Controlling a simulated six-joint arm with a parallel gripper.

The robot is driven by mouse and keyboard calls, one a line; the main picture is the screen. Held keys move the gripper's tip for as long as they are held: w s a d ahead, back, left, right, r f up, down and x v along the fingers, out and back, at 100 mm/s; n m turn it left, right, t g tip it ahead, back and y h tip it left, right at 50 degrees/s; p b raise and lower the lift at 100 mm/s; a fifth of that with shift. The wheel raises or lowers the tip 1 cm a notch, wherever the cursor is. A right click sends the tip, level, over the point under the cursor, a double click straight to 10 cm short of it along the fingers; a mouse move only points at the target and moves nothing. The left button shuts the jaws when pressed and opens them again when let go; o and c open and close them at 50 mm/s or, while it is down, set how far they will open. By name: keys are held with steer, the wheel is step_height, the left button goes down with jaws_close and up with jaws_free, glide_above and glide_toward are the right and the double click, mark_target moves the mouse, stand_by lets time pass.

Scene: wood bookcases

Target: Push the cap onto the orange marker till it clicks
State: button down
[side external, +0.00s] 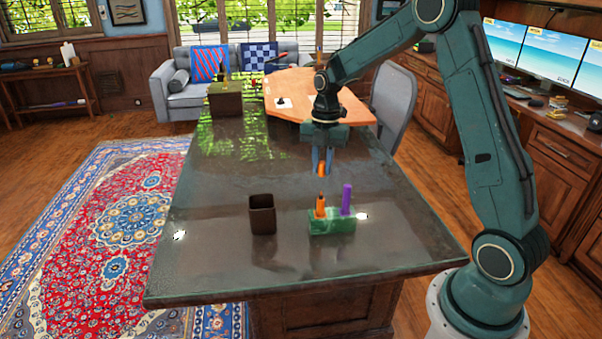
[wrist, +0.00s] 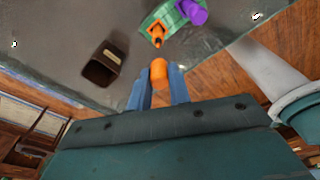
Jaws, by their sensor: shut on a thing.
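My gripper (side external: 322,160) points down above the table with its blue fingers shut on the orange cap (side external: 323,169). The cap also shows between the fingers in the wrist view (wrist: 159,72). The orange marker (side external: 320,206) stands upright in a green block (side external: 333,226), its dark tip facing up. In the wrist view the marker (wrist: 157,36) is just beyond the cap. The cap is above the marker and apart from it in the side view.
A purple marker (side external: 346,199) stands in the same green block, right of the orange one. A dark open cup (side external: 262,215) stands to the left of the block. The dark tabletop (side external: 220,190) around them is mostly clear. A box (side external: 225,100) stands at the far end.

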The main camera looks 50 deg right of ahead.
glide_above(321, 195)
steer(key=shift+d+f, duration=0.1)
steer(key=shift+f, duration=2.2)
steer(key=shift+f, duration=1.55)
stand_by(0.8)
steer(key=c, duration=0.7)
jaws_free()
steer(key=shift+c, duration=0.2)
steer(key=shift+r, duration=0.15)
steer(key=shift+w+r, duration=0.1)
steer(key=shift+r, duration=3.25)
steer(key=shift+r, duration=0.1)
